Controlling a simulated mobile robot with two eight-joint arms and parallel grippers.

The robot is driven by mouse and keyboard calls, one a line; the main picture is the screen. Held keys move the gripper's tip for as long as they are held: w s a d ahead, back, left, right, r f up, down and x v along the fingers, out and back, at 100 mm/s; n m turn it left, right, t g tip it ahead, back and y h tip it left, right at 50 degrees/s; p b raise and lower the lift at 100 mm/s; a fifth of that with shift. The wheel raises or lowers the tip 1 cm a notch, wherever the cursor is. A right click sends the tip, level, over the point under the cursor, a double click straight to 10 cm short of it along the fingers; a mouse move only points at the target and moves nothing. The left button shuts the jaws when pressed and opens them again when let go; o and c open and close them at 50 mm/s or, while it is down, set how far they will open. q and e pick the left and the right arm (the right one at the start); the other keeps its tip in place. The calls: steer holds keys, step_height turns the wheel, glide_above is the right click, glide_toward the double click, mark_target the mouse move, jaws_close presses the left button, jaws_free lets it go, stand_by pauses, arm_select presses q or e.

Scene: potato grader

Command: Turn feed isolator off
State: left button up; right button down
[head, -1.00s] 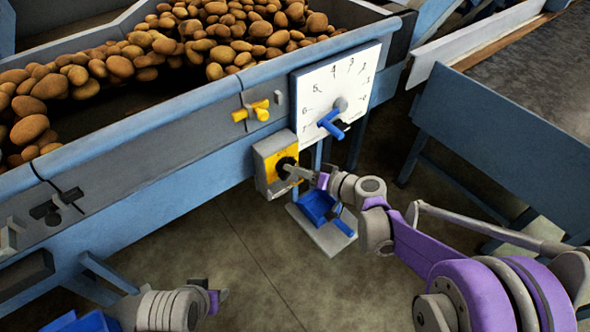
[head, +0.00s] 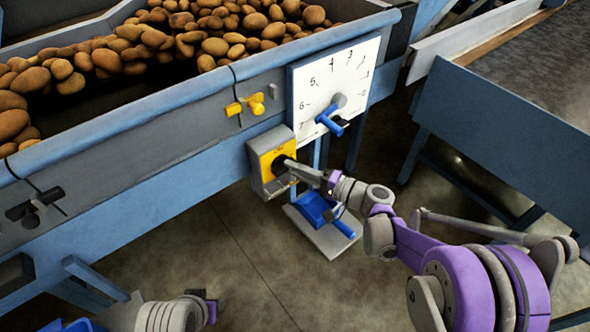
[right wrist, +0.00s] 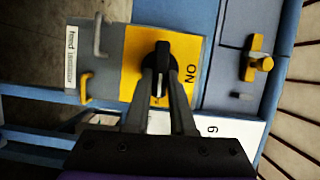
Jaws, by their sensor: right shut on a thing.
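The feed isolator is a grey box with a yellow plate (head: 266,153) on the blue machine's side. In the right wrist view its yellow plate (right wrist: 133,62) carries the word ON, beside a white label strip (right wrist: 83,50). The black knob (right wrist: 157,60) sits in the middle of the plate. My right gripper (right wrist: 160,90) is shut on this knob, one finger on either side; the head view also shows the right gripper (head: 288,165) at the plate. My left gripper (head: 212,305) is low at the left, apart from the machine; its jaws are unclear.
A white dial (head: 332,80) with a blue handle (head: 330,121) is just above right of the isolator. A blue-handled unit (head: 318,208) is below the gripper. A yellow handle (head: 245,105) is above. Potatoes (head: 215,30) lie in the hopper.

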steer(key=shift+m, duration=0.3)
stand_by(0.4)
steer(key=c, duration=0.8)
jaws_free()
steer(key=shift+o, duration=0.2)
steer(key=v, duration=1)
steer(key=shift+s+d+f+p, duration=0.2)
steer(key=shift+d+f+p, duration=0.05)
steer(key=shift+d+p, duration=0.15)
steer(key=shift+a, duration=0.15)
